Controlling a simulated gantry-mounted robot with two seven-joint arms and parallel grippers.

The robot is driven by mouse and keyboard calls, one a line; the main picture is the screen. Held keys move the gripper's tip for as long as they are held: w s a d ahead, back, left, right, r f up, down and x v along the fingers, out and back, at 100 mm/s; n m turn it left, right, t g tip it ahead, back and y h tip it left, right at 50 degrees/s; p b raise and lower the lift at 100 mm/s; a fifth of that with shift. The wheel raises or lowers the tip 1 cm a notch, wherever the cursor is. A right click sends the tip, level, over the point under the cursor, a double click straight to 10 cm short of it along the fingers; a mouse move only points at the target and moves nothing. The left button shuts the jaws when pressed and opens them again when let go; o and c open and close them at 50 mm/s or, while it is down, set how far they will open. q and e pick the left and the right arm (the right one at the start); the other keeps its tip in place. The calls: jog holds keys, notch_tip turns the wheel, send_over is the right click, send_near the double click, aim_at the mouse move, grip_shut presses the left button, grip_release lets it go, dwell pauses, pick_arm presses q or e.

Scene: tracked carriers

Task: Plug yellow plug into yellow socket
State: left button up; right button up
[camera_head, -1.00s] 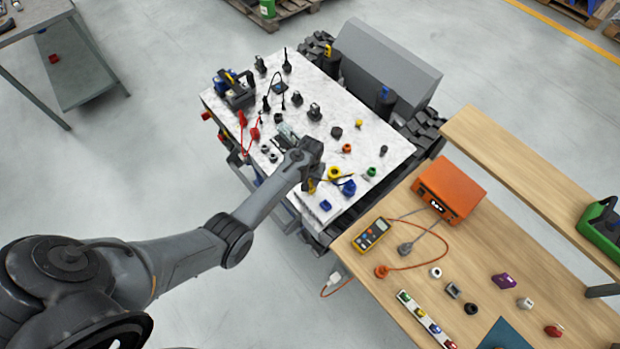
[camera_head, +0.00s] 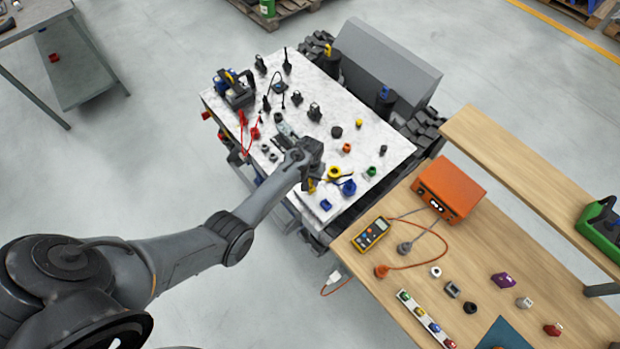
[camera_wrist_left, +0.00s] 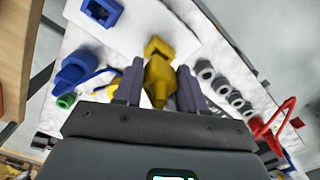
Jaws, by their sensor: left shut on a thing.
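My left gripper (camera_wrist_left: 160,92) is shut on the yellow plug (camera_wrist_left: 160,80), which sits between its two fingers in the left wrist view. A yellow block with a square opening, apparently the yellow socket (camera_wrist_left: 158,46), lies directly beyond the plug on a white sheet. The two overlap in this view, so I cannot tell whether they touch. In the head view my left gripper (camera_head: 311,180) is low over the front corner of the white worktop, and the arm hides much of the plug. A bit of yellow shows beside the fingers. My right gripper is not in view.
A blue square socket (camera_head: 326,205) and a blue plug (camera_head: 348,187) are close to the gripper. A yellow ring-shaped part (camera_head: 334,172) lies beside them. Grey rings and red cables lie on the other side. A wooden bench (camera_head: 395,285) stands close at right.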

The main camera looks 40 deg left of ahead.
pick_arm(q)
jog(key=shift+f+b, duration=0.6)
jog(key=shift+f, duration=0.35)
dwell(0.5)
jog(key=shift+p, duration=0.35)
dwell(0.5)
jog(key=shift+f, duration=0.3)
dwell(0.4)
jog(key=o, duration=1.2)
jog(key=shift+c, duration=0.2)
